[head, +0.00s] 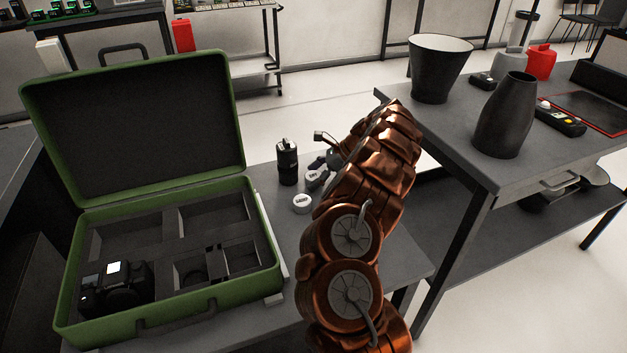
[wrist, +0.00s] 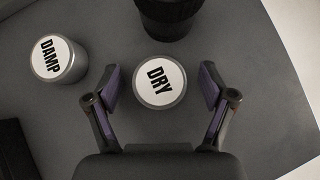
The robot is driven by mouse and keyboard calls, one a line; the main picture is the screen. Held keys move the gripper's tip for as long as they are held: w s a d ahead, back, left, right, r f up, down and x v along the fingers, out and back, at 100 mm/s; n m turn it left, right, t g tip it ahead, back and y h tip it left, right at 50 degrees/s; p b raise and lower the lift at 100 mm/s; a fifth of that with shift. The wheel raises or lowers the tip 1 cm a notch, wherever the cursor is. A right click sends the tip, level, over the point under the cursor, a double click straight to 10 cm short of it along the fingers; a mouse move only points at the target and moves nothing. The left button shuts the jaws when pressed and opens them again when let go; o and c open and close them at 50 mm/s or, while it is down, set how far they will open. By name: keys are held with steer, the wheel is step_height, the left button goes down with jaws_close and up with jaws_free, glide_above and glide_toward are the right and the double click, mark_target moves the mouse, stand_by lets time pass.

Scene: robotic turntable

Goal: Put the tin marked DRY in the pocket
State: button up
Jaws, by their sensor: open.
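The tin marked DRY (wrist: 159,82) stands upright on the grey table, its white lid facing up. My gripper (wrist: 159,88) is open, with one finger on each side of this tin and a gap to both. In the head view the tin (head: 315,179) is partly hidden by my gripper (head: 325,165) and arm. A green case (head: 273,240) stands open to the left, its dark foam insert divided into pockets. A black camera (head: 116,287) sits in the front left pocket. The back right pocket (head: 212,215) and front right pocket (head: 241,259) look empty.
A second tin, marked DAMP (wrist: 58,60), stands left of the DRY tin. A black cylinder (head: 287,163) stands just behind them. The case's raised lid (head: 140,125) stands at its back. Another table (head: 465,150) with dark vases is at the right.

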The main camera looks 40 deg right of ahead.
steer(key=c, duration=1.4)
